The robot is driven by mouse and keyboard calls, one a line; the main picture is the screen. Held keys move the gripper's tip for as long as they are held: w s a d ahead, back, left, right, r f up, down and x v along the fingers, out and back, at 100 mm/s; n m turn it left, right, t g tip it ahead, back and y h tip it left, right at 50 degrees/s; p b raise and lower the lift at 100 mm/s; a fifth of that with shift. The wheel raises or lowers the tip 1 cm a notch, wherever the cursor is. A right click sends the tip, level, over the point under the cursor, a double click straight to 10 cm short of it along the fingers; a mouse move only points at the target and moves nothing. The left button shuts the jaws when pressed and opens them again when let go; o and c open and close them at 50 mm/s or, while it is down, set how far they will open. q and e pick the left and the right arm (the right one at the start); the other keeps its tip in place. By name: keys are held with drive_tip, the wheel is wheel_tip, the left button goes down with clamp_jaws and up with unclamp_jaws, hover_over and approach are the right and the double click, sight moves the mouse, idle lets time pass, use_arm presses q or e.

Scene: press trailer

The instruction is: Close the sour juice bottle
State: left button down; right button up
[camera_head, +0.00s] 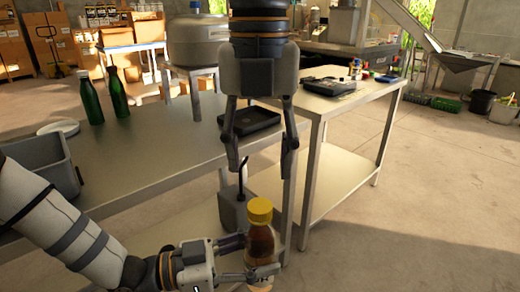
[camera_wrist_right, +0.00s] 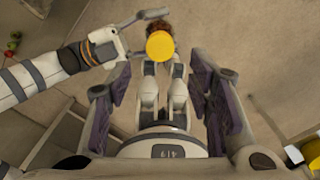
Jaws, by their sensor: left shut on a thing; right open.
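The juice bottle (camera_head: 262,240) is clear with brown contents and stands upright, held in the air in front of the metal table. A yellow cap (camera_head: 259,211) sits on its top; I cannot tell how tightly. My left gripper (camera_head: 262,256) is shut on the bottle's body from the left. My right gripper (camera_head: 261,168) points down, open and empty, above the cap and apart from it. In the right wrist view, the cap (camera_wrist_right: 160,45) appears beyond the open fingers (camera_wrist_right: 161,88), with my left gripper (camera_wrist_right: 150,35) around the bottle beneath it.
The metal table (camera_head: 155,165) holds two green bottles (camera_head: 91,101), a grey bin (camera_head: 45,160), a white plate (camera_head: 58,128) and a black tray (camera_head: 250,120). A second table (camera_head: 330,105) stands behind at right. The floor (camera_head: 430,190) at right is clear.

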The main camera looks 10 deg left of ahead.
sight(260, 205)
wheel_tip(260, 205, down, 8)
drive_tip(key=shift+r, duration=0.1)
idle(0.4)
